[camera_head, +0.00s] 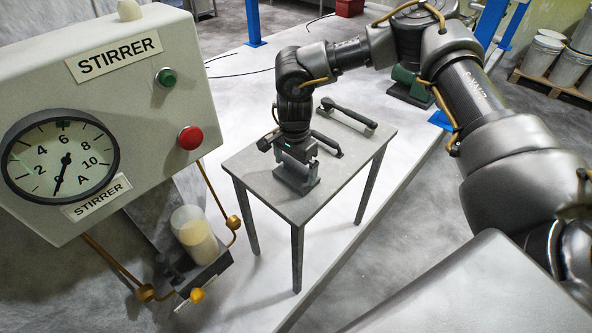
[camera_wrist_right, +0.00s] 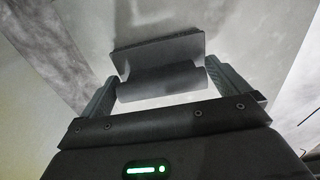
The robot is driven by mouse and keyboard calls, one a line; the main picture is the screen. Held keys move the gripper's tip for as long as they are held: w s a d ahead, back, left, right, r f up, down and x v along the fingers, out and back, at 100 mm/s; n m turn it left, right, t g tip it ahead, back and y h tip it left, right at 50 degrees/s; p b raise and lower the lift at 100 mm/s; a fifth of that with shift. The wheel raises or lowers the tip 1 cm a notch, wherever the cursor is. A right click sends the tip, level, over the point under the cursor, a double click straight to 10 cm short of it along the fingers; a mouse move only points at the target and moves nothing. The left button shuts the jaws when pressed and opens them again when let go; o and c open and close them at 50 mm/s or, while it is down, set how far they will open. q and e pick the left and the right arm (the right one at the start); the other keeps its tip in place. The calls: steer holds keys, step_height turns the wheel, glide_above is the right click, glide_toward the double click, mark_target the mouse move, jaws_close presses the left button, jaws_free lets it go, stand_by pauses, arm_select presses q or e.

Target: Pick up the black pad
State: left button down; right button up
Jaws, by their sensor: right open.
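A dark pad-like block (camera_wrist_right: 158,82) lies between the two fingers of my right gripper (camera_wrist_right: 162,88) in the right wrist view. It has a flat slab and a rounded bar along it; I take it to be the black pad. The fingers stand on both sides, with a small gap at the left. In the head view my right gripper (camera_head: 297,168) points down at the near left part of a small grey table (camera_head: 300,210). It is open around the block there and largely hides it. My left gripper is not in view.
A dark bar with a round knob (camera_head: 348,118) and another dark handle (camera_head: 326,144) lie farther back on the table. The stirrer cabinet (camera_head: 140,95), with a gauge, a green and a red button and a beaker (camera_head: 195,238), stands at the left.

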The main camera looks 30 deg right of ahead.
steer(key=shift+f, duration=0.4)
steer(key=c, duration=0.8)
steer(key=shift+r, duration=0.15)
